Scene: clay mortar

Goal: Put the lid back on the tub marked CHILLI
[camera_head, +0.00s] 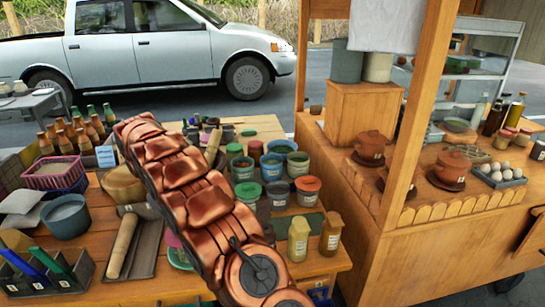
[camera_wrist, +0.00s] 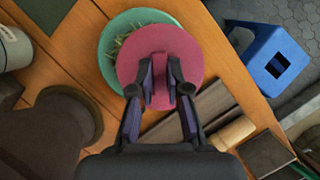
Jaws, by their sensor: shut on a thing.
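In the wrist view my gripper (camera_wrist: 159,92) is shut on the raised grip of a round pink lid (camera_wrist: 187,52). The lid overlaps a round green-rimmed container (camera_wrist: 108,50) with pale green stalks or shreds inside. Whether the lid touches it I cannot tell. In the head view my arm hides the gripper and most of this spot; a bit of pink lid (camera_head: 173,240) and green rim (camera_head: 179,260) shows beside the arm. Several lidded tubs (camera_head: 243,168) stand right of my arm. No label reading CHILLI is legible.
A rolling pin (camera_head: 123,245) lies in a grey tray left of my arm. Bottles (camera_head: 67,142), a pink basket (camera_head: 50,173) and two yellowish jars (camera_head: 299,239) crowd the table. A blue stool (camera_wrist: 262,45) stands beyond the table edge. A wooden cart (camera_head: 375,190) stands at right.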

